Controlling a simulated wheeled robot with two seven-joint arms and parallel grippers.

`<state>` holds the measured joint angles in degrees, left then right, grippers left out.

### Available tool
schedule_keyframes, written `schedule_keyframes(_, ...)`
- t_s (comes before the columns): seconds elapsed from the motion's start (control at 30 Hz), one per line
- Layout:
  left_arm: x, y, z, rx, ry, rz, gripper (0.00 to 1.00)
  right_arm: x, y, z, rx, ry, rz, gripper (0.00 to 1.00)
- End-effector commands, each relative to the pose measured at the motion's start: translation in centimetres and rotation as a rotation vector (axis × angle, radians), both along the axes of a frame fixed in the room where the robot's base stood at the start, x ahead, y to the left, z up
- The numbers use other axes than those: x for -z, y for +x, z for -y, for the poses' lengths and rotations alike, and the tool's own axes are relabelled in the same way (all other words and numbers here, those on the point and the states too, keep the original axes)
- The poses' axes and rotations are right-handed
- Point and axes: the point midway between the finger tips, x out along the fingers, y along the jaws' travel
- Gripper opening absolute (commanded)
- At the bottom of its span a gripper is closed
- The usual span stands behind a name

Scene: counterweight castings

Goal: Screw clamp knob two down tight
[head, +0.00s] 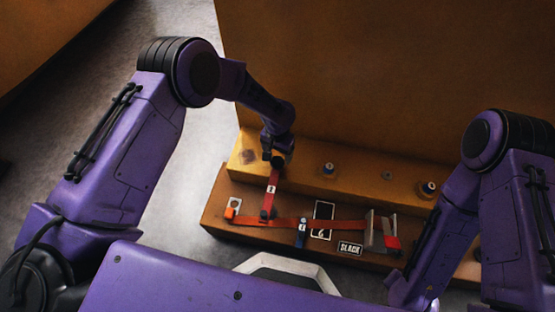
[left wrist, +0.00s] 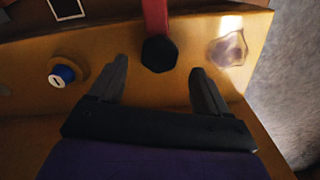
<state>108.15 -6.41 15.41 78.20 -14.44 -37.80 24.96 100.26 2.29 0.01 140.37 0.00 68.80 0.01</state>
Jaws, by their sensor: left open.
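A black hexagonal knob (left wrist: 159,53) sits at the end of a red bar (left wrist: 155,15) in the left wrist view. My left gripper (left wrist: 164,80) is open, with its two dark fingers on either side of this knob and apart from it. In the head view my left gripper (head: 277,153) is over the upper end of the red bar (head: 271,188), which carries a small white label. Blue-topped knobs (head: 328,169) (head: 428,188) stand on the yellow ledge. I cannot tell which knob is number two. My right gripper does not show.
An orange-red strap (head: 335,224) runs across the brown base to a metal bracket (head: 370,230). A "SLACK" plate (head: 350,248), a dark plate (head: 321,235) and a small blue tag (head: 301,232) lie near it. A tall yellow wall (head: 390,80) rises behind the ledge.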

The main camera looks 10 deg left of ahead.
Motion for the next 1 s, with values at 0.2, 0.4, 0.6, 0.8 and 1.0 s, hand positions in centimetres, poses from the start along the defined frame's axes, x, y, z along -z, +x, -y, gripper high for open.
schedule_keyframes(0.2, 3.3, 0.0, 0.0, -0.003, -0.001, 0.0, 0.77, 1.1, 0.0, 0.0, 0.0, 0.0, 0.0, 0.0)
schedule_keyframes(0.4, 3.6, 0.0, 0.0, -0.004, -0.001, 0.001, 0.77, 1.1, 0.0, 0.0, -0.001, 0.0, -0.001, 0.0)
schedule_keyframes(0.6, 3.6, 0.0, 0.0, -0.004, -0.001, 0.0, 0.48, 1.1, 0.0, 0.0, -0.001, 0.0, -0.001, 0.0)
schedule_keyframes(0.8, 3.6, 0.0, 0.0, 0.002, -0.001, 0.0, 0.21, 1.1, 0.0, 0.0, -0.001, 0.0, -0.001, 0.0)
schedule_keyframes(1.0, 3.5, 0.0, 0.1, 0.202, -0.001, -0.001, 0.21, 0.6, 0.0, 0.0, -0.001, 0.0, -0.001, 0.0)
